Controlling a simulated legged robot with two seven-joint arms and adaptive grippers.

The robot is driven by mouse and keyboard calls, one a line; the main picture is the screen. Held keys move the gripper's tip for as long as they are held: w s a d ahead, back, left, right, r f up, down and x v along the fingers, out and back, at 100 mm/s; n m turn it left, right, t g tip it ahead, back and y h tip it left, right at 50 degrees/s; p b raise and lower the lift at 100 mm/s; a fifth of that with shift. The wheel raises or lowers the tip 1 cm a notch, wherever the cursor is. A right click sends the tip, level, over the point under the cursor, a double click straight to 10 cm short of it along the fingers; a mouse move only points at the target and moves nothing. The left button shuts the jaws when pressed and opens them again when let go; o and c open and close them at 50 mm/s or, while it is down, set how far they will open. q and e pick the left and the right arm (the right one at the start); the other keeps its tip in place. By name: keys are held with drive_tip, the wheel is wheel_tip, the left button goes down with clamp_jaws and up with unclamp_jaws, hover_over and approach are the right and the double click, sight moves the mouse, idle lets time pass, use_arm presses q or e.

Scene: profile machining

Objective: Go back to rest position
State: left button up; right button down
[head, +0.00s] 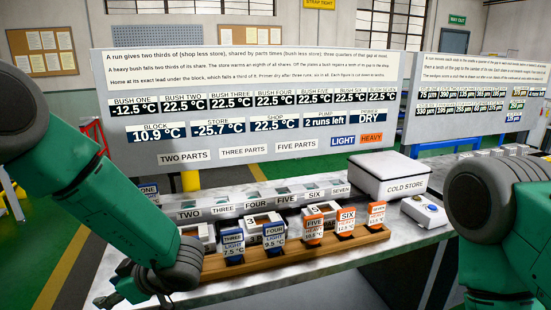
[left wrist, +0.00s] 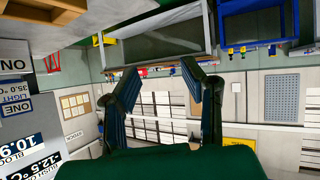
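My left gripper (head: 118,290) is low at the left front of the bench in the head view, beside the left end of the wooden rack. In the left wrist view its two fingers (left wrist: 165,95) stand apart with nothing between them. The left wrist view is tilted over and looks across the room. My right arm shows at the right edge of the head view, but its gripper is out of the frame.
The wooden rack (head: 290,256) holds several labelled blocks, including FIVE (head: 313,228) and SIX (head: 346,222). A white COLD STORE box (head: 392,178) and a small button box (head: 424,210) stand at the right. A large sign board (head: 250,70) rises behind.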

use_arm(q)
drive_tip(key=s+d+f+m+t+h+b, duration=0.1)
drive_tip(key=s+f+m+t+h+b, duration=0.2)
drive_tip(key=f+m, duration=0.5)
drive_tip(key=s+d+f+m+t+h+b, duration=0.1)
drive_tip(key=s+f+m+t+h, duration=0.2)
drive_tip(key=f, duration=0.9)
drive_tip(key=s+d+f+m+g+h+b, duration=0.1)
drive_tip(key=s+d+f+m+g+h, duration=0.1)
drive_tip(key=s, duration=0.9)
drive_tip(key=s+d+f+m+g+h+b, duration=0.1)
drive_tip(key=s+f+m+g+h, duration=0.2)
drive_tip(key=s, duration=0.9)
wheel_tip(320, 180, down, 2)
drive_tip(key=shift+s+d+f+m+g, duration=0.15)
drive_tip(key=shift+s+d+m+g, duration=0.15)
drive_tip(key=shift+m+g, duration=0.7)
drive_tip(key=shift+a+h, duration=0.15)
drive_tip(key=shift+h, duration=0.15)
